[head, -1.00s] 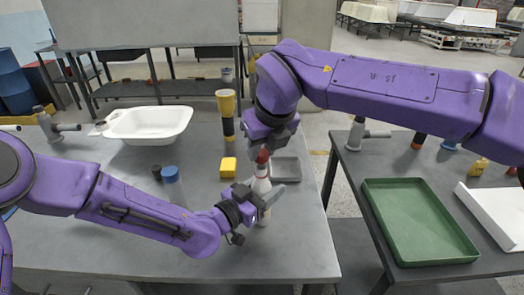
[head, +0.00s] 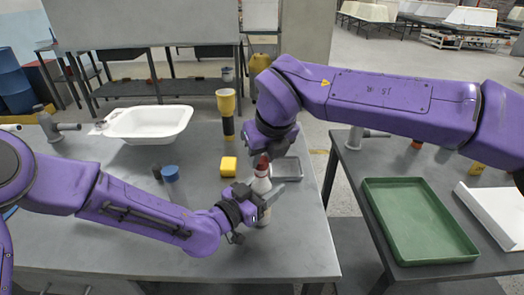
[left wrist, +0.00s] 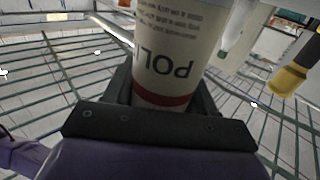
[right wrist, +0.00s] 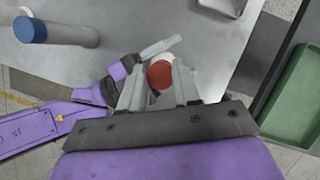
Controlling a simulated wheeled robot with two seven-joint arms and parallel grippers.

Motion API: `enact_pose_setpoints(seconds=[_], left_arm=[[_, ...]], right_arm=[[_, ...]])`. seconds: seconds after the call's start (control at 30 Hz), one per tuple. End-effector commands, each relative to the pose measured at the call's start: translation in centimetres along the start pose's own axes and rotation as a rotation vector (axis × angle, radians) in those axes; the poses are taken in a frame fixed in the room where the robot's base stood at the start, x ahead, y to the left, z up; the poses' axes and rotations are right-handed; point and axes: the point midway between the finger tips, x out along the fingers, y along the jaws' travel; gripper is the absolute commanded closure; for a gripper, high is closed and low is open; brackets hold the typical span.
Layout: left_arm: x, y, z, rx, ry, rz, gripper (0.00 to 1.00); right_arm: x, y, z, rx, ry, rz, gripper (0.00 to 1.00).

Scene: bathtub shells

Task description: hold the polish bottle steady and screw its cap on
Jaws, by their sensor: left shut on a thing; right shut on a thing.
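The polish bottle (head: 262,184) stands upright on the grey table, pale with red bands. My left gripper (head: 262,203) is shut around its body from the left. In the left wrist view the bottle (left wrist: 170,50) fills the space between the fingers, with upside-down "POL" lettering showing. The red cap (head: 261,163) is at the bottle's top, under my right gripper (head: 264,155), which is shut on it from above. In the right wrist view the cap (right wrist: 160,75) shows between the fingertips. The seam between cap and bottle is too small to judge.
A yellow block (head: 228,166), a grey tray (head: 287,170) and a blue-capped bottle (head: 172,180) are nearby on the table. A tall yellow-topped bottle (head: 227,112) and a white tub (head: 150,124) stand farther back. A green tray (head: 415,215) lies on the right-hand table.

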Motion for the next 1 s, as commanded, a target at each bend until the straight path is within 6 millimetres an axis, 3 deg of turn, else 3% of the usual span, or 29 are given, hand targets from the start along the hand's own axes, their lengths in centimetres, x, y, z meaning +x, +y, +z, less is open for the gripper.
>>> enact_pose_setpoints(seconds=[1.0], left_arm=[[0.0,0.0,0.0,0.0,0.0,0.0,1.0]], right_arm=[[1.0,0.0,-0.4,0.003,0.0,-0.002,0.96]])
